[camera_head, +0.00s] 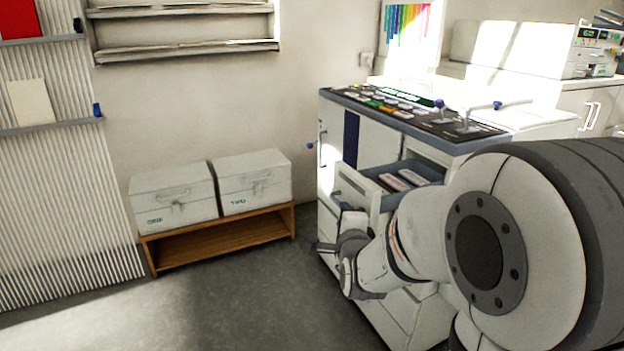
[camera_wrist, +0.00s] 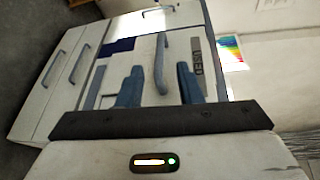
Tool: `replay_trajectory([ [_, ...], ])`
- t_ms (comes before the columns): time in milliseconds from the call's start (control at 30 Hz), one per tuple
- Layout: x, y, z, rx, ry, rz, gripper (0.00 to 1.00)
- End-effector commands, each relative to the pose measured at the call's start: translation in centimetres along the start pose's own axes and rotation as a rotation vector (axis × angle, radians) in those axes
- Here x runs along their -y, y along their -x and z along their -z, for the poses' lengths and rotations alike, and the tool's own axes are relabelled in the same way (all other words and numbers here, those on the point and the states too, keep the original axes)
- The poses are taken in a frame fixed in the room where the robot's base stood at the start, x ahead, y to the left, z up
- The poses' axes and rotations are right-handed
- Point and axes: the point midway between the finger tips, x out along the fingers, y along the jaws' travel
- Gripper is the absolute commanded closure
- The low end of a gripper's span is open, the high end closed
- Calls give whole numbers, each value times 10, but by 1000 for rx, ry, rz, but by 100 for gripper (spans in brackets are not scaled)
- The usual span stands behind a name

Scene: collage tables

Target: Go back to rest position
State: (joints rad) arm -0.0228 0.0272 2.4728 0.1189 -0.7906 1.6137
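My arm reaches in from the right in the head view. I see no grip on the handle. In the head view a drawer (camera_head: 354,193) stands pulled out, with several flat light items (camera_head: 398,181) inside.
Two white boxes (camera_head: 174,190) (camera_head: 252,181) sit on a low wooden bench (camera_head: 220,236) at the left. The cabinet top (camera_head: 415,111) carries buttons and levers. A ribbed panel (camera_head: 62,200) stands far left. Grey floor (camera_head: 225,300) in front of the bench is clear.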

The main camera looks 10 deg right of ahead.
Motion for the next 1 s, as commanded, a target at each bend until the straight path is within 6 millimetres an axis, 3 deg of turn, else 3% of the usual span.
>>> replay_trajectory([
  [33,20,7,-3,3,51,-33,67],
  [167,48,30,-9,33,275,-192,67],
  [367,84,86,-15,167,675,-465,67],
  [700,150,214,-14,614,1274,-844,67],
  [833,168,256,-11,791,1411,-924,67],
  [1000,176,284,-9,923,1494,-969,67],
])
